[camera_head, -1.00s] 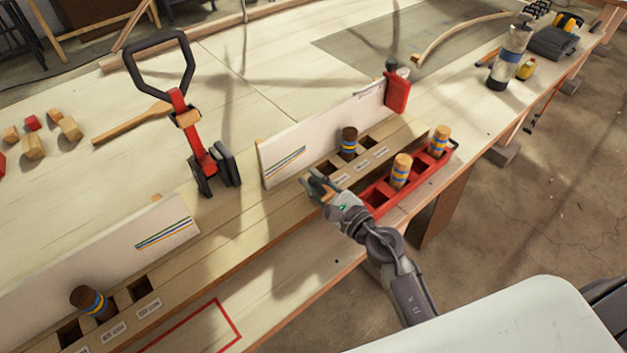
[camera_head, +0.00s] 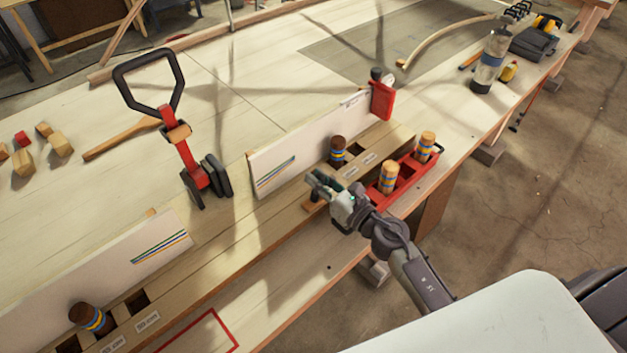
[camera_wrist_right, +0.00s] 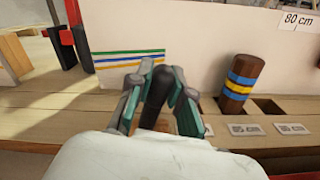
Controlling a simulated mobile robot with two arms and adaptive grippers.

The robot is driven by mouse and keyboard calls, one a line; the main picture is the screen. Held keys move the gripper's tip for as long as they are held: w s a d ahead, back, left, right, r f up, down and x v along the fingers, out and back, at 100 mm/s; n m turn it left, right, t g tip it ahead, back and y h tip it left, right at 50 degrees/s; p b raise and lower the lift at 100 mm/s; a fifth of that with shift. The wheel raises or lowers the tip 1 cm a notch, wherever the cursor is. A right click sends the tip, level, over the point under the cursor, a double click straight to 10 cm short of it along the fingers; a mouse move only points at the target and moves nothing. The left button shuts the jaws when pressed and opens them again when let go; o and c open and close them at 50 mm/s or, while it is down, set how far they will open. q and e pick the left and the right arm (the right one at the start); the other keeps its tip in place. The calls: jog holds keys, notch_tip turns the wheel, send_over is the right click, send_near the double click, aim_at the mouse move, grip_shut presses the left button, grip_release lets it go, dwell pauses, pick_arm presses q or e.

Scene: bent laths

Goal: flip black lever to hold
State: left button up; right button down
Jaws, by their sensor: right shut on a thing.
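My right gripper (camera_head: 318,187) is over the wooden rail at the front of the bench, just in front of the white board. In the right wrist view its fingers (camera_wrist_right: 157,90) are closed around a black lever (camera_wrist_right: 153,97), which stands up between them. No hold mark is readable. My left gripper is not in view.
Right of my gripper are a brown banded peg (camera_head: 338,150) in the rail and a red tray (camera_head: 405,180) with two lighter pegs. A red tool with a black loop handle (camera_head: 182,150) stands at left. A white board (camera_head: 310,145) rises close behind the gripper.

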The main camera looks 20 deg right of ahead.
jog(key=shift+w+d+f+m, duration=0.2)
jog(key=shift+d+m, duration=0.3)
jog(key=shift+m, duration=0.5)
jog(key=c, duration=1)
grip_release()
jog(key=shift+c, duration=0.2)
jog(key=v, duration=1.1)
jog(key=shift+s+d, duration=0.15)
jog(key=shift+s, duration=0.35)
